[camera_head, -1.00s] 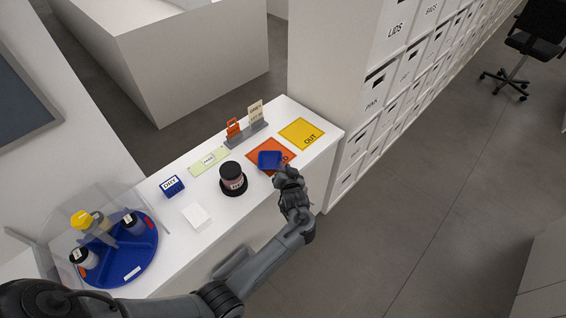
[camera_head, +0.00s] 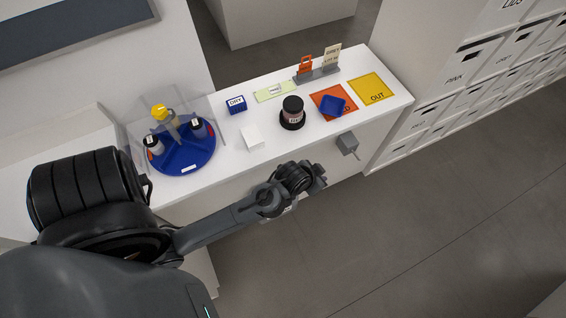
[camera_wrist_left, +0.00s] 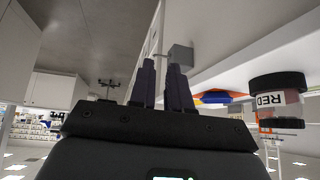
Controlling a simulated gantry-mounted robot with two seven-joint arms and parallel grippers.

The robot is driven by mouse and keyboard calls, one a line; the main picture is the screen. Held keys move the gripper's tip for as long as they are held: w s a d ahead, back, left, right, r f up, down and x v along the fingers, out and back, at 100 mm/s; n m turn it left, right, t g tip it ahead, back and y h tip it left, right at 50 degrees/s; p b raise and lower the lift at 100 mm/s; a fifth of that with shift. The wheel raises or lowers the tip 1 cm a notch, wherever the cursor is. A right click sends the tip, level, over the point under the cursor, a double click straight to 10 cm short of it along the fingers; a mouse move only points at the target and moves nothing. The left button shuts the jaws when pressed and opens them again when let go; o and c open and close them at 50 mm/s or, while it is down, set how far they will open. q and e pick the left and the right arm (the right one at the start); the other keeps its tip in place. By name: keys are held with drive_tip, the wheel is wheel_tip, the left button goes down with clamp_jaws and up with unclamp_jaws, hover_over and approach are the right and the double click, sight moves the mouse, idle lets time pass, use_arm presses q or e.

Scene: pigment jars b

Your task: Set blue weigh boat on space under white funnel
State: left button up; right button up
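The blue weigh boat (camera_head: 333,105) rests on the orange-red mat (camera_head: 322,93) at the right part of the white counter. It also shows in the left wrist view as a small blue shape (camera_wrist_left: 215,98). My left gripper (camera_head: 320,174) is in front of the counter edge, below and apart from the boat. In the left wrist view its two fingers (camera_wrist_left: 160,65) stand apart with nothing between them. I cannot make out a white funnel or the space under it. My right gripper is not in view.
A black-lidded jar labelled RED (camera_head: 292,112) stands left of the boat. A yellow OUT mat (camera_head: 371,88) lies right. A blue carousel (camera_head: 182,156) with jars and a clear shield is at left. A white square (camera_head: 252,137) and a blue DRY block (camera_head: 236,105) lie between. A grey box (camera_head: 347,143) projects from the counter front.

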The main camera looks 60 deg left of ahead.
use_arm(q)
drive_tip(key=o, duration=0.3)
drive_tip(key=s+d+r+m+g, duration=0.1)
drive_tip(key=s+d+r, duration=0.1)
drive_tip(key=s, duration=0.5)
drive_tip(key=s+d+r+m+g+h, duration=0.1)
drive_tip(key=s+d+r+g, duration=0.1)
drive_tip(key=s, duration=0.6)
drive_tip(key=shift+s+d+r+m+g, duration=0.2)
drive_tip(key=shift+r+m+g, duration=0.1)
drive_tip(key=shift+r, duration=0.3)
